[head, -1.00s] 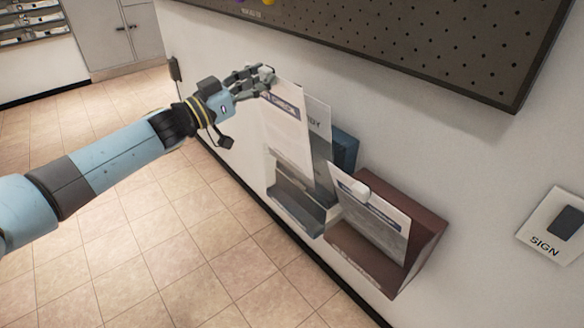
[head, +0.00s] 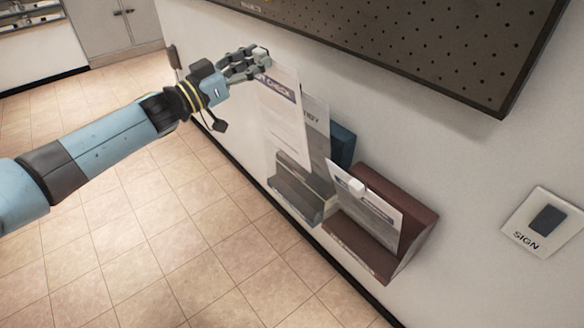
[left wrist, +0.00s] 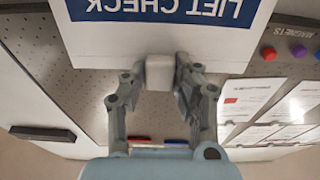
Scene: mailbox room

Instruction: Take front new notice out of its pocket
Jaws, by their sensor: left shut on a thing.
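My left gripper (head: 260,55) is shut on the top edge of the front notice (head: 284,112), a white sheet with a blue heading strip. In the left wrist view the notice (left wrist: 160,38) reads "LIFT CHECK" upside down, and a pale block-like tab sits between the fingers (left wrist: 160,75). The notice hangs upright above the blue-grey wall pocket (head: 297,198); its lower edge is at about the pocket's front lip height or above. A second, greyer notice (head: 317,128) stands behind it in the pocket. My right gripper is not in view.
A dark red wall pocket (head: 415,225) with another notice (head: 365,205) and its white tab is to the right. A dark pegboard (head: 420,40) is above. A SIGN plate (head: 541,221) is at the far right. Floor at left is clear.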

